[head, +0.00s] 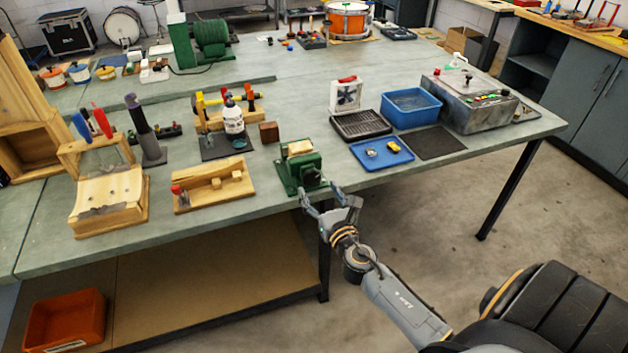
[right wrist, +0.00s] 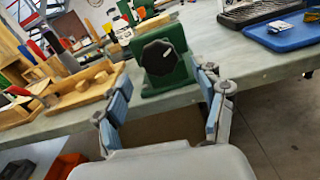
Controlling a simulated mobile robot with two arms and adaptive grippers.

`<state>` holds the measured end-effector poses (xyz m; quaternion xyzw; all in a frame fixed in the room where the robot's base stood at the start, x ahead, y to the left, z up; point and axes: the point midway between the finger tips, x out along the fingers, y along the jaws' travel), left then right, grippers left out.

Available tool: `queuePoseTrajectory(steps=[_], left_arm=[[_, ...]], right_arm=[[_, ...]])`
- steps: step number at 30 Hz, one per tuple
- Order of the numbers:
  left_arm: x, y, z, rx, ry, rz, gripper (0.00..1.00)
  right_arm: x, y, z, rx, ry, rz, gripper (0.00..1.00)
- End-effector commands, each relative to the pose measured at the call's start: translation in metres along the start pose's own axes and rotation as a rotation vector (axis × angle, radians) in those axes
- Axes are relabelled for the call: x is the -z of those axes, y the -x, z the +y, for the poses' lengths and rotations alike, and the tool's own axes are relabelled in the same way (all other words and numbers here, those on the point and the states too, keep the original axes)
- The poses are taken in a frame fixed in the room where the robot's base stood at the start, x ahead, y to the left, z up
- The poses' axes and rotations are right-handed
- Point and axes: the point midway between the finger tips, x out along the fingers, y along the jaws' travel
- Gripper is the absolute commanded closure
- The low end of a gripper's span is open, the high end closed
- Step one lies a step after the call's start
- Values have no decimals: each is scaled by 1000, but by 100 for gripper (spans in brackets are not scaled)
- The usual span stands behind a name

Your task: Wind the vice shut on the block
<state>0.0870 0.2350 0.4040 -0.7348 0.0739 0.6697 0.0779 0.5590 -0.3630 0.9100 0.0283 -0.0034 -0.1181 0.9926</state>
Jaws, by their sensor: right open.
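The green vice (head: 303,172) stands at the front edge of the bench, with a pale wooden block (head: 300,148) at its top. In the right wrist view the vice (right wrist: 180,84) shows its front face with a black knob (right wrist: 158,57), and the block (right wrist: 157,22) shows above. I cannot tell whether the jaws touch the block. My right gripper (head: 325,194) is open and empty in front of the vice, just off the bench edge. In the right wrist view its two fingers (right wrist: 163,108) stand wide apart, with the knob beyond and between them. My left gripper is not in view.
A wooden tray with pegs (head: 208,201) lies left of the vice, and a dark brown cube (head: 269,132) behind it. A blue tray (head: 371,163) and a black drying rack (head: 360,125) lie to the right. Open floor (head: 425,225) lies in front of the bench.

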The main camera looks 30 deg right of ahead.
Motion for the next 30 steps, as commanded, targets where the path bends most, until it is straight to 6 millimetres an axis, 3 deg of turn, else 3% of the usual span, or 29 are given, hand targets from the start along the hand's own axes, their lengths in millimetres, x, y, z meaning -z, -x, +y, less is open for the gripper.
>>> queuePoseTrajectory(steps=[6, 18, 19, 27, 30], left_arm=[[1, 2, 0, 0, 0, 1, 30], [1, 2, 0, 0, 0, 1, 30], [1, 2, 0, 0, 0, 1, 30], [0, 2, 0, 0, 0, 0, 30], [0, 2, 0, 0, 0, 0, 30]], right_arm=[[0, -30, 0, 0, -2, 0, 30], [1, -38, 0, -1, -2, 1, 30], [1, -38, 0, -1, -2, 1, 32], [0, -38, 0, -1, -2, 1, 85], [0, -38, 0, -1, -3, 1, 85]])
